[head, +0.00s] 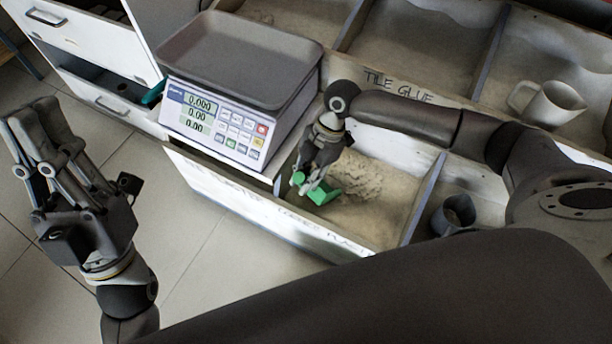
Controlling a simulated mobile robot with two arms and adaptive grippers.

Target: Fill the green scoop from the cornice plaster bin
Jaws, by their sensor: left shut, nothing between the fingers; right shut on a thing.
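The green scoop (322,190) is in my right gripper (308,184), which is shut on it. The scoop is inside the front bin, low at the plaster near its left end. The gripper partly covers it, and I cannot tell whether its bowl holds plaster. The cornice plaster bin (290,220) has a white front wall with hand lettering, only partly readable. Pale, uneven plaster (375,195) lies in it. My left gripper (32,115) is shut and empty, over the floor at the far left.
A scale (240,62) with a dark pan and zero readings stands left of the bin. The bin behind is marked TILE GLUE (398,88). A pale mug (548,104) lies in a back bin, and a dark cup (455,212) stands right of the plaster. White drawers (80,45) are upper left.

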